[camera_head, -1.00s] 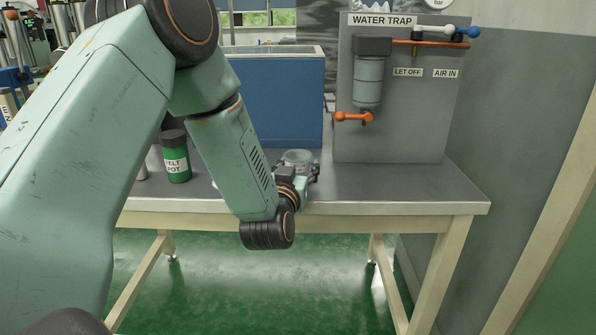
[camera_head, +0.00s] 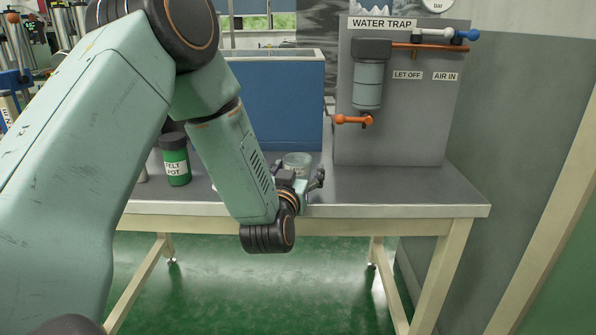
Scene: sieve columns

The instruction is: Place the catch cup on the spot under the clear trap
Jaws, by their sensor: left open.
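The catch cup (camera_head: 298,161) is a small clear cup standing on the bench, left of the water trap panel. My left gripper (camera_head: 301,172) is at the cup with its fingers spread open; its wrist hides the cup's lower part, and I cannot tell if a finger touches it. The clear trap (camera_head: 368,86) is a see-through bowl under a dark head on the grey panel, with an orange let-off tap (camera_head: 352,120) below it. The bench under the trap looks bare; no spot marking is clear to see. My right gripper is out of view.
The metal bench top (camera_head: 400,183) is free in front of the grey panel (camera_head: 420,130). A green felt pot (camera_head: 176,163) stands at the left behind my arm. A blue box (camera_head: 282,105) stands behind the cup. A wall is to the right.

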